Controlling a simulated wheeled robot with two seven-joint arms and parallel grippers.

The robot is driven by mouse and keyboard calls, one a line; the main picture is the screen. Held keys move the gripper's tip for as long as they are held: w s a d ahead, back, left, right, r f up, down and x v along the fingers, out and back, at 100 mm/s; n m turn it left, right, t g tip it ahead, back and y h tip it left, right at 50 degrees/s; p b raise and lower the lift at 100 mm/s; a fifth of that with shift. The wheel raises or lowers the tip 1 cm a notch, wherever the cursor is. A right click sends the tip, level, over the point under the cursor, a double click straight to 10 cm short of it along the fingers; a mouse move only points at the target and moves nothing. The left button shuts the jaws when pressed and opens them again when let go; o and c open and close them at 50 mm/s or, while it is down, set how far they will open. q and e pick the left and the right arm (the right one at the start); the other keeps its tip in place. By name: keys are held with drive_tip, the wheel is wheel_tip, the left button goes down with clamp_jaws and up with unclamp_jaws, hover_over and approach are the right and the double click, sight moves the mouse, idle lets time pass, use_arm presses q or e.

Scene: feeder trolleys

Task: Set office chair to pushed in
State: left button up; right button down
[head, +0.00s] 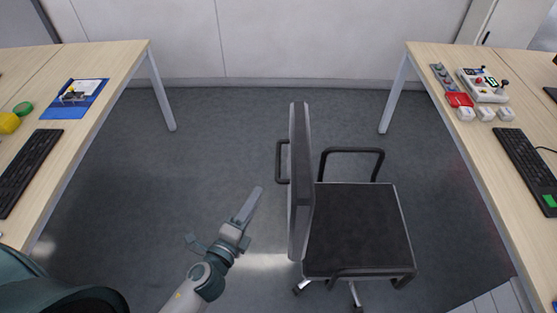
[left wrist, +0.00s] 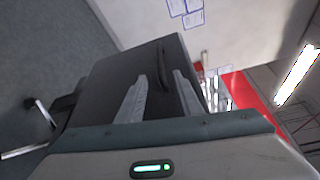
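The office chair (head: 355,230), with a black seat and grey frame, stands on the floor between two desks. Its backrest (head: 299,180) is on the left and its seat faces the right desk (head: 470,150), with floor showing between them. My left gripper (head: 254,205) is left of the backrest, apparently with a gap to it. In the left wrist view my left gripper's (left wrist: 160,95) two fingers are apart with nothing held between them, and the dark chair (left wrist: 100,75) fills the space beyond. My right gripper is in neither view.
The right desk carries a control box (head: 483,85), white blocks and a keyboard (head: 525,165). The left desk (head: 100,75) carries a blue mat (head: 65,110), a yellow object and another keyboard (head: 28,165). Grey floor (head: 210,140) is clear left of the chair, and a pale wall closes the back.

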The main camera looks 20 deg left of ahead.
sight(278, 158)
use_arm(q)
drive_tip(key=w+p, duration=0.1)
drive_tip(key=w, duration=0.4)
drive_tip(key=w+d+f+p, duration=0.1)
drive_tip(key=w, duration=0.5)
drive_tip(key=w+p, duration=0.1)
drive_tip(key=w, duration=0.5)
drive_tip(key=shift+d+f, duration=0.2)
drive_tip(key=shift+d, duration=0.2)
clamp_jaws()
